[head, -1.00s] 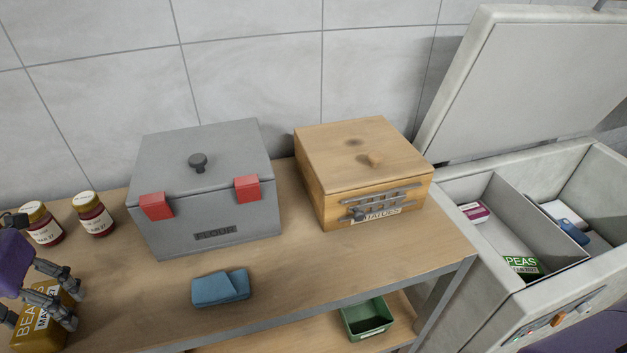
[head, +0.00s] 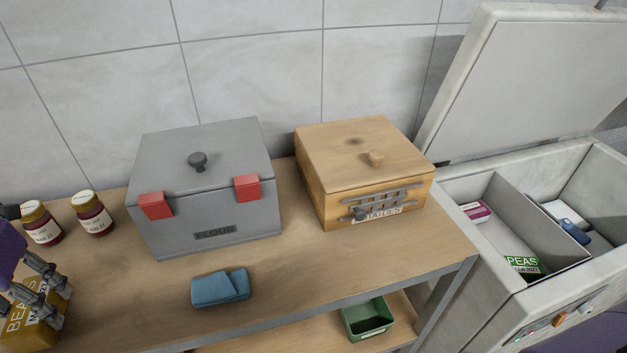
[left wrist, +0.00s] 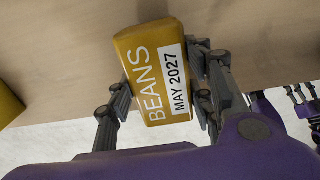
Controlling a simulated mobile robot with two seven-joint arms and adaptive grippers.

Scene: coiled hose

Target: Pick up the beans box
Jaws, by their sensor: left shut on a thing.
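The beans box (head: 38,338) is mustard yellow with a white "MAY 2027" label. It shows at the lower left of the head view, partly cut off and covered by my fingers. My left gripper (head: 52,302) is shut on it. In the left wrist view the beans box (left wrist: 150,62) sits between the fingers of my left gripper (left wrist: 163,85), gripped on its two sides, with its lettering tilted. I cannot tell its exact height over the wooden surface. Part of what looks like my right gripper (left wrist: 304,103) shows at the right edge there; its jaw state is unclear.
Two jars (head: 41,224) (head: 92,214), a grey flour box (head: 215,205) and a wooden box (head: 365,170) stand along the back of the table (head: 300,275). A blue folded cloth (head: 220,288) lies in front. A green bin (head: 367,320) is below; an open chest (head: 470,250) stands right.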

